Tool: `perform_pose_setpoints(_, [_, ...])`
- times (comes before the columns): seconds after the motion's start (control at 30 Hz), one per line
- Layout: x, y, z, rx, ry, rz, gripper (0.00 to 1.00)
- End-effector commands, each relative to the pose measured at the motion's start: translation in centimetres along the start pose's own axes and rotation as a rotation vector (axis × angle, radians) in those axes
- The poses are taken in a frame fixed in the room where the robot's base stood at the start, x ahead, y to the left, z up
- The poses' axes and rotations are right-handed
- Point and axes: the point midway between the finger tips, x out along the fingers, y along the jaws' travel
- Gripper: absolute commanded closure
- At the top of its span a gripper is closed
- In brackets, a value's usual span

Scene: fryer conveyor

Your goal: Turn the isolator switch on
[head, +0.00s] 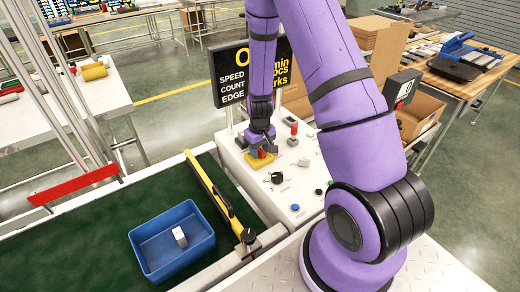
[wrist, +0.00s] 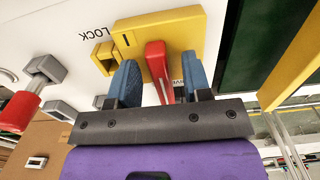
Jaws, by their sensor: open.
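The isolator switch is a yellow plate (wrist: 185,28) with a red handle (wrist: 155,58) on the white control panel. In the head view its yellow plate (head: 257,168) lies at the panel's far left part. My gripper (wrist: 159,62) is open, with one blue finger on each side of the red handle. A gap shows between the handle and each finger, so I do not see it gripped. In the head view my gripper (head: 262,144) is right over the switch and hides part of it. Printed "LOCK" lettering shows beside the plate; another label is partly hidden by a finger.
A red-tipped lever (wrist: 18,110) on a grey base stands to the left in the wrist view. A black knob (head: 277,178) and a blue button (head: 295,207) are on the panel.

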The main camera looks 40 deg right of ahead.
Motion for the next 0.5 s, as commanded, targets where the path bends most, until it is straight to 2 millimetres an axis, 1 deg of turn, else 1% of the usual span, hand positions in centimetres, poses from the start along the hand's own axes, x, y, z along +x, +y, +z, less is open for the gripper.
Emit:
perform_pose_setpoints(0.07, [-0.01,0.0,0.0,0.0,0.0,0.0,0.55])
perform_pose_setpoints(0.17, [-0.02,0.0,0.01,0.0,0.0,0.0,0.76])
perform_pose_setpoints(0.2, [-0.02,0.0,0.01,0.0,0.0,0.0,0.85])
perform_pose_setpoints(0.27, [-0.02,0.0,0.01,0.0,0.0,0.0,0.99])
perform_pose_setpoints(0.5, [-0.03,-0.01,0.01,0.009,-0.001,0.0,1.0])
